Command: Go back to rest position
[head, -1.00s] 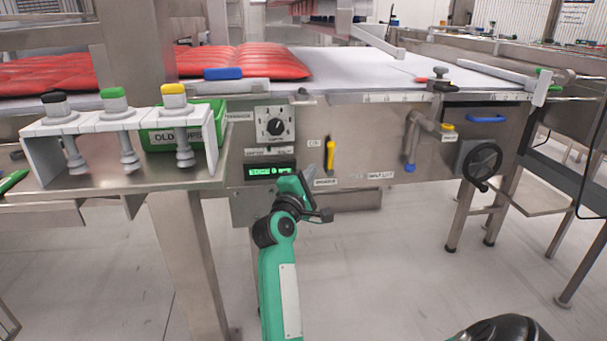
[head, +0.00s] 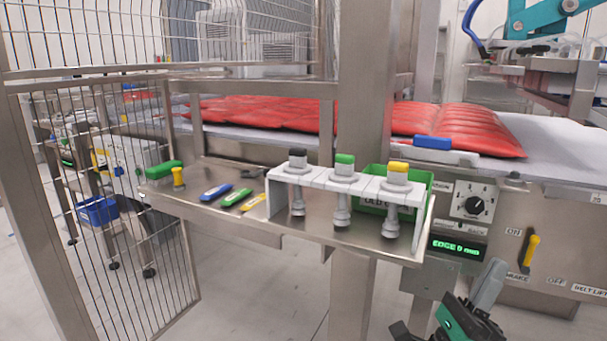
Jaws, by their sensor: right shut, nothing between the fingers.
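My right gripper (head: 487,286) shows at the bottom right, in front of the machine's front panel (head: 440,280). It is grey, black and green, and it is shut with nothing held. It is just below the green-lit display (head: 458,246) in the picture and apart from the yellow lever (head: 530,252) to its right. Most of the right arm is cut off by the lower picture edge. My left gripper is not in view.
A steel shelf (head: 240,222) holds a white rack (head: 335,186) with black, green and yellow-topped tools and a green bin (head: 425,181). Red cushions (head: 450,125) lie on the belt behind. A wire fence (head: 150,220) stands at the left. Bare floor (head: 265,290) shows below the shelf.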

